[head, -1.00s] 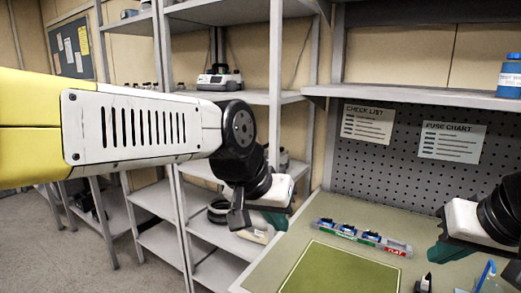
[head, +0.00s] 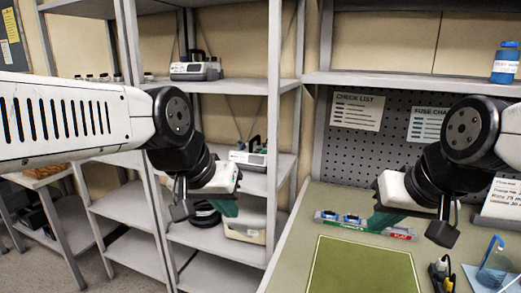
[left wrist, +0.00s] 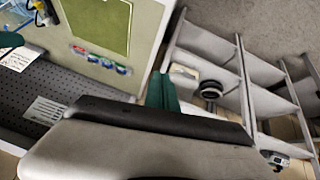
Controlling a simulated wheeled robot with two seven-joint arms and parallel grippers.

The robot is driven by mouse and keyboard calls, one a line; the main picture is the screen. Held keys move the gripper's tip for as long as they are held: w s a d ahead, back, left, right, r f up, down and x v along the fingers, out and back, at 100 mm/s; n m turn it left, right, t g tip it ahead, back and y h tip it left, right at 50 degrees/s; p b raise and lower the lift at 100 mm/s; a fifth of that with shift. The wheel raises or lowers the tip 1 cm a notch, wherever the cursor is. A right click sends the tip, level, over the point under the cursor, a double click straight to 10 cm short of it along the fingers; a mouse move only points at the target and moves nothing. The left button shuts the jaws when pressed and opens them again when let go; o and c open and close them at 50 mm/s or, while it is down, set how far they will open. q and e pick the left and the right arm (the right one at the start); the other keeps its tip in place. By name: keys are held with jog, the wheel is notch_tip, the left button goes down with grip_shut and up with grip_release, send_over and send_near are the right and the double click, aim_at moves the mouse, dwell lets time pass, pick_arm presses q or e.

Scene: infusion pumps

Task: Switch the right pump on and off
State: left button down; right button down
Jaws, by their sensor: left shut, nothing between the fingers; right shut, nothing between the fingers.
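My right gripper (head: 378,222) is shut and empty above the workbench, apart from both devices.
The workbench (head: 300,235) carries a green mat (head: 362,268), a tray of small blue items (head: 395,232) and a blue container (head: 494,262). A blue-lidded bottle (head: 505,66) stands on the shelf above. A beige bin (head: 243,229) and black coil sit low on the rack.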

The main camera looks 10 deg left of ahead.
pick_arm(q)
jog(key=shift+w, duration=0.1)
jog(key=w+a+t, duration=0.2)
jog(key=w+t, duration=0.1)
jog(key=w, duration=1.1)
jog(key=w+a+f+m+t, duration=0.1)
jog(key=w+a+t, duration=0.1)
jog(key=w, duration=1.3)
jog(key=w+a+t, duration=0.2)
jog(key=w+t, duration=0.1)
jog(key=w, duration=1.1)
jog(key=shift+w+a+f+m+t+h, duration=0.15)
jog(key=shift+w+a+m+t+h, duration=0.15)
jog(key=shift+w+a+t+h, duration=0.1)
jog(key=shift+d, duration=0.1)
send_over(257, 152)
jog(key=s, duration=0.1)
jog(key=f, duration=0.2)
jog(key=shift+s+a+f, duration=0.15)
jog(key=shift+a+f, duration=0.1)
jog(key=shift+f, duration=0.05)
notch_tip(257, 152, down, 3)
jog(key=shift+s+a+r, duration=0.1)
jog(key=shift+s+r, duration=0.05)
jog(key=shift+f, duration=0.55)
